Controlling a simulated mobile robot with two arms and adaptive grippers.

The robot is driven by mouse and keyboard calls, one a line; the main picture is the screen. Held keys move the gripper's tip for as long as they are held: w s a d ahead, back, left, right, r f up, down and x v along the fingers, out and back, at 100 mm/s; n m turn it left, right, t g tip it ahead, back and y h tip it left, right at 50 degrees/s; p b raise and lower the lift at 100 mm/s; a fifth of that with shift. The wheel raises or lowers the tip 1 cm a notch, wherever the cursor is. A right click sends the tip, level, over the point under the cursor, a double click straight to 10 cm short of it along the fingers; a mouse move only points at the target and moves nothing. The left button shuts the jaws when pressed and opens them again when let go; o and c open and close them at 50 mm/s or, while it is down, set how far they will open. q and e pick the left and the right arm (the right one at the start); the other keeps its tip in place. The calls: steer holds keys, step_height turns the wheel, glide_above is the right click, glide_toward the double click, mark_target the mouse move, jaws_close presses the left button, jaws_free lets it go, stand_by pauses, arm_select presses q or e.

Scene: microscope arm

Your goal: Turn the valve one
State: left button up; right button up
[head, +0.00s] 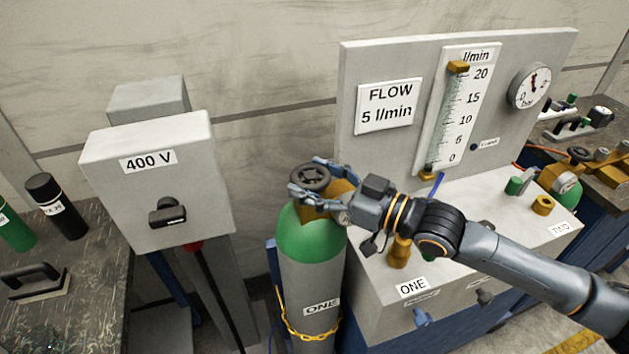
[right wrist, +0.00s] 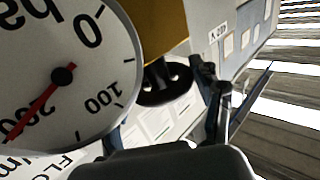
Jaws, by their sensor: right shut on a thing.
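The gas cylinder marked ONE (head: 312,280) is grey with a green shoulder and stands upright in the middle of the head view. On its top is a brass valve with a round black handwheel (head: 309,176). My right gripper (head: 312,182) reaches in from the right and is shut on the handwheel, with a finger on either side. In the right wrist view the dark handwheel (right wrist: 166,86) sits between the fingers, partly hidden by a large gauge (right wrist: 60,75) with a red needle. My left gripper is not in view.
A flow panel (head: 400,160) with a flow tube (head: 455,115) and a bar gauge (head: 529,86) stands behind my right arm. A 400 V switch box (head: 150,185) stands left of the cylinder. A yellow chain (head: 305,333) crosses the cylinder's front.

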steer(key=shift+r, duration=0.1)
steer(key=o, duration=1.2)
steer(key=shift+a, duration=0.1)
steer(key=shift+c, duration=0.2)
steer(key=shift+s+d, duration=0.1)
steer(key=shift+d, duration=0.2)
steer(key=v, duration=1.1)
steer(key=shift+s+d, duration=0.2)
steer(key=shift+s, duration=0.05)
